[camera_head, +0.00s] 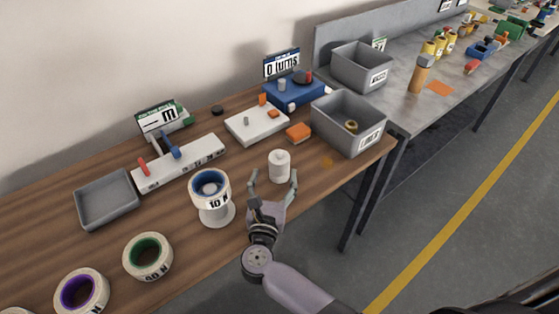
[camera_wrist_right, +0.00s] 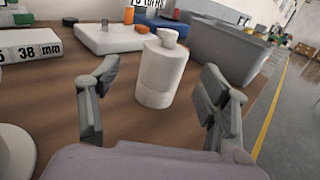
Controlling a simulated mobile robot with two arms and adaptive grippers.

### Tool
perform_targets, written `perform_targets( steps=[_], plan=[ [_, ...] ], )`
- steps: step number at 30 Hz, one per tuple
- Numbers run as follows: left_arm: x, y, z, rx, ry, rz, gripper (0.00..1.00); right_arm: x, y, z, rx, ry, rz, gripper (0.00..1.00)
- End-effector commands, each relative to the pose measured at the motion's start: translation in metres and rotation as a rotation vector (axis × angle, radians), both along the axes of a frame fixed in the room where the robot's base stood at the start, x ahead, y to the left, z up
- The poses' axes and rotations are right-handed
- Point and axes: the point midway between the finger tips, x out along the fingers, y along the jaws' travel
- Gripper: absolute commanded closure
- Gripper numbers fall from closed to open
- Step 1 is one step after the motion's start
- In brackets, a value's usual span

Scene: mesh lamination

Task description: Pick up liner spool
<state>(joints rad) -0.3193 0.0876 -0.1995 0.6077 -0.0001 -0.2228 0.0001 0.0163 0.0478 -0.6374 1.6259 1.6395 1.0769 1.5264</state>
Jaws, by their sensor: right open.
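A white cylinder with a narrower top (camera_head: 280,166), apparently the liner spool, stands upright on the wooden table (camera_head: 190,265). My right gripper (camera_head: 273,178) is open and low over the table, with its fingers pointing at the spool. In the right wrist view the spool (camera_wrist_right: 162,70) stands between the two fingers of the gripper (camera_wrist_right: 163,82), at or just beyond the tips. Gaps show on both sides, and neither finger seems to touch it. My left gripper is not in view.
A blue-cored roll on a white stand (camera_head: 213,207) is close left of my right gripper. Green-cored (camera_head: 148,257) and purple-cored (camera_head: 81,292) rolls lie farther left. A grey bin (camera_head: 347,140) and an orange block (camera_head: 298,131) are behind the spool. The table's front edge is near.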

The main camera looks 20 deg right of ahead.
Motion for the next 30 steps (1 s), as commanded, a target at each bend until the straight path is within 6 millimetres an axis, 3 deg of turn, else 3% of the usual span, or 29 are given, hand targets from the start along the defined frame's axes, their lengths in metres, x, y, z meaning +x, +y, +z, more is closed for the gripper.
perform_targets(
  steps=[4,8,12,18,25,30],
  plan=[
    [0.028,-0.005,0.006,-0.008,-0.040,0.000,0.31,0.011,-0.005,0.000,0.000,0.000,0.001,0.30],
    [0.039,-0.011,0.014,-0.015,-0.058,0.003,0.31,0.019,-0.011,0.004,-0.004,-0.001,0.001,0.30],
    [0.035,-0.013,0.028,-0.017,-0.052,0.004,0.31,0.037,-0.024,0.010,-0.006,-0.001,0.000,0.30],
    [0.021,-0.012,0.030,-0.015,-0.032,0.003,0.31,0.055,-0.032,0.005,-0.002,0.001,0.001,0.30],
    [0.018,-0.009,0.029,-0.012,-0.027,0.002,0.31,0.056,-0.033,0.004,0.000,0.001,0.001,0.30],
    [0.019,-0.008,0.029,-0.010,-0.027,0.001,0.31,0.056,-0.033,0.004,0.000,0.001,0.001,0.41]
  ],
)
